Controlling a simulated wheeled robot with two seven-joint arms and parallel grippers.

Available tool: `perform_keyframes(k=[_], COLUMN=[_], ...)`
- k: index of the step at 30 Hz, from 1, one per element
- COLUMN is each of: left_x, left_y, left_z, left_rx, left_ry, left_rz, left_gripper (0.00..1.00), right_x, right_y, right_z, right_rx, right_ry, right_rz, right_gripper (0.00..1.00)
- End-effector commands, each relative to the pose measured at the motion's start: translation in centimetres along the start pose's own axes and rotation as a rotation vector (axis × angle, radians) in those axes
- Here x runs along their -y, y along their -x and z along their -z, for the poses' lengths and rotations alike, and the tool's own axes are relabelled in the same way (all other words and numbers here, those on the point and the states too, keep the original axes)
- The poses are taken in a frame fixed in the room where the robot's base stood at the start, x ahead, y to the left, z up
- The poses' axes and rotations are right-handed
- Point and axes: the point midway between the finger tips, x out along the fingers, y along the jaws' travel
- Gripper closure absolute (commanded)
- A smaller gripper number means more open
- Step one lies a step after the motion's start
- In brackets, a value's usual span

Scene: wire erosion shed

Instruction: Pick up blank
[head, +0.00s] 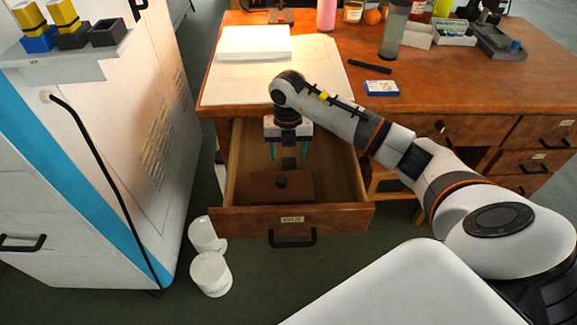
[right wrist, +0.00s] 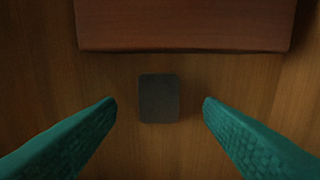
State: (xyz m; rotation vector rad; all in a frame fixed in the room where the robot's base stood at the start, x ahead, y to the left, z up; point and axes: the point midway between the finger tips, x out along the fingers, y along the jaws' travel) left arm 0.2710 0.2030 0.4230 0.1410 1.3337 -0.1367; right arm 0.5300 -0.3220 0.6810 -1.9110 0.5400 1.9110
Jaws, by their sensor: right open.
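The blank appears to be the small dark grey block (right wrist: 159,98) lying on the wooden floor of the open drawer (head: 240,165). It also shows in the head view (head: 289,163), below my right gripper (head: 287,152). My right gripper is open, with teal fingers pointing down into the drawer. In the right wrist view the fingertips (right wrist: 160,106) stand on either side of the block, with a gap on each side. The block is not held. My left gripper is not in view.
A brown wooden box (head: 262,188) with a dark knob lies in the drawer, close beside the block. The desk (head: 440,85) holds papers, bottles and small boxes. A white cabinet (head: 110,120) stands at left, with two white buckets (head: 211,273) on the floor.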

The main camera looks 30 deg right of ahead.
Motion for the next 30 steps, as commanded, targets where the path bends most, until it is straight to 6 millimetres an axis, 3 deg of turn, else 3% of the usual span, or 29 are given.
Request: perform_keyframes(k=[1, 6, 15, 26, 30], left_x=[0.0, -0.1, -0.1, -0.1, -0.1], left_y=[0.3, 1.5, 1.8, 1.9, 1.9], left_z=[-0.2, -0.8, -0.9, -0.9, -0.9], left_rx=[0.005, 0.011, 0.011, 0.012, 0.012], left_ry=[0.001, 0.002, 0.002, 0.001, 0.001], left_rz=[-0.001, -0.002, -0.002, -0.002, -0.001], left_gripper=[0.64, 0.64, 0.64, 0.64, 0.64], right_x=[-0.1, -0.1, -0.1, -0.1, -0.1], right_y=[-1.2, -3.2, -3.5, -3.5, -3.4], right_z=[-0.1, 0.0, 0.0, 0.1, 0.1], right_rx=[0.003, 0.000, 0.000, -0.001, -0.002], right_ry=[-0.002, 0.000, 0.000, 0.000, 0.000], right_rz=[0.000, 0.001, 0.001, 0.001, 0.002], right_gripper=[0.38, 0.38, 0.38, 0.96, 0.96])
